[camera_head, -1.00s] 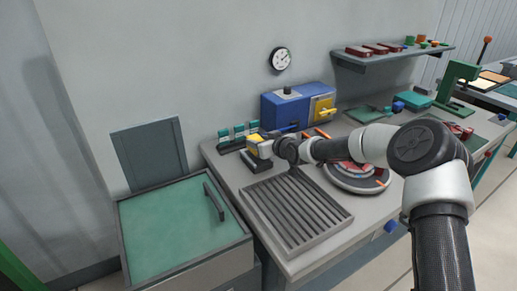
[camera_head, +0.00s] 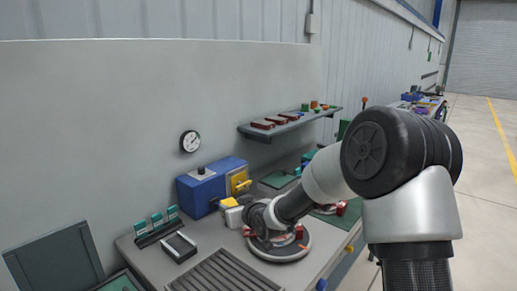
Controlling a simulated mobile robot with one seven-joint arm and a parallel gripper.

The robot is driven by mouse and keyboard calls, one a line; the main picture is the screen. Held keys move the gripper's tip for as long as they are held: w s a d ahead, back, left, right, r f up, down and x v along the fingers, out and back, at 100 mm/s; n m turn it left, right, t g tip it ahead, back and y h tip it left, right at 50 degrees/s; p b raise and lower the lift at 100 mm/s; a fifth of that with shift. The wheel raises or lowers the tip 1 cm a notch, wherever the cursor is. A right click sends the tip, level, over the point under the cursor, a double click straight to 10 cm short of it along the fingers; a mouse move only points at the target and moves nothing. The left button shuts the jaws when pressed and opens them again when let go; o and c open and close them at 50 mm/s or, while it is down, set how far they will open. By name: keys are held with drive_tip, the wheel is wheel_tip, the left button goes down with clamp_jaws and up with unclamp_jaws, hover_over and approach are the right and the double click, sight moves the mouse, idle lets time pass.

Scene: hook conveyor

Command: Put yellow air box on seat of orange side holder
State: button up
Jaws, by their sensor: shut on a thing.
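The yellow air box (camera_head: 229,203) shows as a small yellow block at the end of my arm, just in front of the blue machine. My gripper (camera_head: 233,212) is shut on it and holds it near the left rim of a round turntable (camera_head: 275,257). The fingertips are small and partly hidden. Orange-red holders stand on the turntable, one at its left (camera_head: 248,232) and one at its right (camera_head: 299,231). I cannot tell which is the orange side holder, and my arm hides part of the turntable. The seat is not clearly visible.
A blue machine (camera_head: 203,190) with a yellow front part stands behind my gripper. A black cradle (camera_head: 179,247), a rack of teal pieces (camera_head: 155,227) and a ribbed tray (camera_head: 225,274) lie to the left. A shelf (camera_head: 290,124) hangs on the wall above.

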drive_tip(key=s+d+r+m+t+h+p, duration=0.1)
drive_tip(key=s+d+r+m+h, duration=0.15)
drive_tip(key=d, duration=0.45)
drive_tip(key=s+d+r+m+h+p, duration=0.1)
drive_tip(key=s+d+r+h, duration=0.15)
drive_tip(key=d, duration=0.55)
drive_tip(key=s+d+r+m+t+h+p, duration=0.1)
drive_tip(key=s+d+r+m+h, duration=0.15)
drive_tip(key=d, duration=0.45)
drive_tip(key=s+f, duration=0.3)
drive_tip(key=f, duration=0.3)
drive_tip(key=s+f, duration=0.3)
drive_tip(key=f, duration=0.4)
drive_tip(key=shift+s+d+y, duration=0.25)
drive_tip(key=shift+s+y, duration=0.05)
drive_tip(key=shift+y, duration=0.15)
drive_tip(key=shift+d, duration=0.1)
